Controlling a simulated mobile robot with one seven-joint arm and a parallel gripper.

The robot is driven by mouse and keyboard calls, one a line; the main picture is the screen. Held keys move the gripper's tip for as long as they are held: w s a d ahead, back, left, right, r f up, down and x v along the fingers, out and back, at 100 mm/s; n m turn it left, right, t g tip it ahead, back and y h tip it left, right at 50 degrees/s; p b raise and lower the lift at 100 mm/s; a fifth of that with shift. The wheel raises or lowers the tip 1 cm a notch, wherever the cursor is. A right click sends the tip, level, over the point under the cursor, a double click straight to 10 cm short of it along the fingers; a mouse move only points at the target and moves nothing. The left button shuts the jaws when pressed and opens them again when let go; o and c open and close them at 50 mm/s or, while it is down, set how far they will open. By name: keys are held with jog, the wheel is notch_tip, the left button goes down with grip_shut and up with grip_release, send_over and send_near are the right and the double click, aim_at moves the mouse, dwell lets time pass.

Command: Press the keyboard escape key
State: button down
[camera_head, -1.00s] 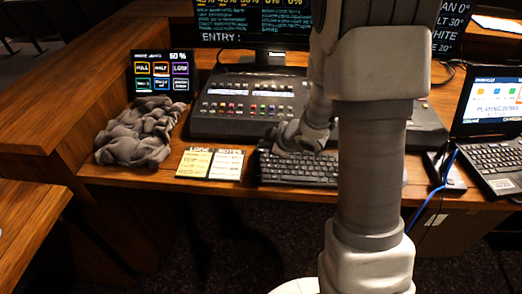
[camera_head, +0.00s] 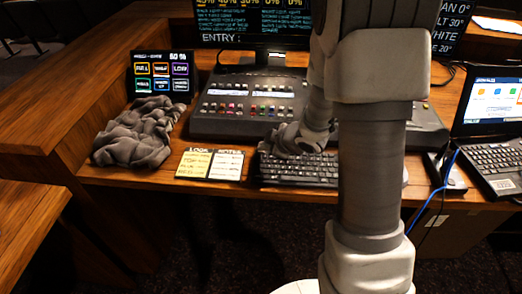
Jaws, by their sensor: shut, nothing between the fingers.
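The black keyboard (camera_head: 300,174) lies on the wooden desk in front of the mixing console, and my arm hides its right part. My gripper (camera_head: 276,150) is low over the keyboard's back left corner, where the escape key would be. The gripper is shut and empty. Its fingertips are small and dark against the keys, so I cannot tell whether they touch one. The escape key itself is hidden or too small to make out.
The console (camera_head: 246,103) stands right behind the keyboard. Left of the keyboard lie a note card (camera_head: 210,164) and a crumpled grey cloth (camera_head: 138,132). A small touch panel (camera_head: 160,75) stands behind the cloth. A laptop (camera_head: 492,150) and a blue cable (camera_head: 437,196) are at the right.

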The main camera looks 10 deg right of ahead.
jog(key=shift+r+p, duration=0.65)
jog(key=shift+r, duration=0.05)
notch_tip(320, 180, up, 5)
jog(key=p, duration=0.5)
jog(key=shift+r, duration=0.1)
dwell(0.4)
